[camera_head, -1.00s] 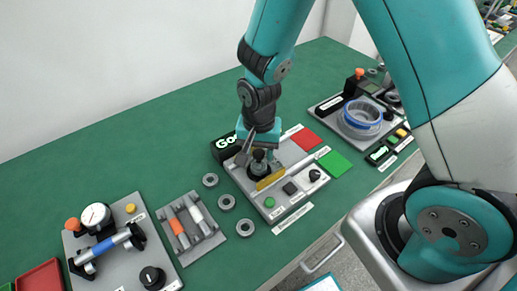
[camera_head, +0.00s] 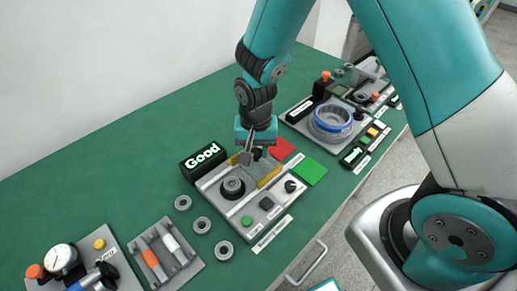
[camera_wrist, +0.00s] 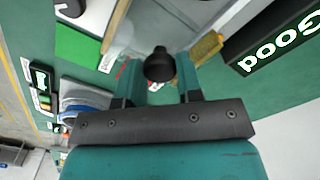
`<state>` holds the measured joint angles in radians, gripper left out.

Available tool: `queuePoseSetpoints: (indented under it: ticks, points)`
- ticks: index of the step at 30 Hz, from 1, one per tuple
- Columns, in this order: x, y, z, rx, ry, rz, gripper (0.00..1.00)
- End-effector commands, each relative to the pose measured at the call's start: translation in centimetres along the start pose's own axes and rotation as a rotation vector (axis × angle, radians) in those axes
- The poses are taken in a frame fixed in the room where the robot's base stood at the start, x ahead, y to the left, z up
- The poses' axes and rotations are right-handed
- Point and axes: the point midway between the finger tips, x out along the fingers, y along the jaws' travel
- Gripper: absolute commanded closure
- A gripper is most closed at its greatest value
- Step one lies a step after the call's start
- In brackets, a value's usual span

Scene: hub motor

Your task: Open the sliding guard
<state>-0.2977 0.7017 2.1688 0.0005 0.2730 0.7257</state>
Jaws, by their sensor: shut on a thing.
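The sliding guard looks like a clear panel with yellow edge strips (camera_head: 270,178) and a dark knob (camera_wrist: 159,66). My gripper (camera_head: 255,157) is shut on this knob; the wrist view shows a finger on each side of it. In the head view the knob is partly hidden by the fingers. The guard stands over the right rear part of the grey station plate (camera_head: 212,186). A black round fixture (camera_head: 232,188) on the plate lies uncovered to the left of the guard.
A black "Good" display (camera_head: 203,158) stands behind the plate. A green button (camera_head: 246,220) and a black dial (camera_head: 291,186) sit along its front. Red (camera_head: 281,148) and green (camera_head: 311,171) pads lie to the right. Loose rings (camera_head: 202,225) lie to the left.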

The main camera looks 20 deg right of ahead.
Motion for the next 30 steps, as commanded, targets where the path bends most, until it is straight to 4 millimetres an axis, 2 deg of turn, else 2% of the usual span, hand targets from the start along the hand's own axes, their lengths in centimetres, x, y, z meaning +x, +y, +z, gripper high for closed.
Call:
queuePoseSetpoints:
  ticks: [5,6,8,9,16,20,23,30]
  points:
    - [-0.1,-0.1,-0.1,-0.002,0.003,-0.004,1.0]
    - [-0.1,-0.1,-0.1,-0.002,0.003,-0.004,0.58]
    - [-0.1,-0.1,-0.1,-0.001,0.003,-0.004,0.44]
    - [-0.1,-0.1,-0.1,-0.001,0.003,-0.003,0.41]
    - [-0.1,0.0,-0.1,0.0,0.002,-0.002,0.41]
    - [-0.8,0.0,-0.1,0.001,0.003,-0.004,0.41]
    - [-2.3,-0.1,-0.1,0.001,0.006,-0.006,0.41]
    - [-8.3,-0.1,-0.2,0.0,0.008,-0.008,0.41]
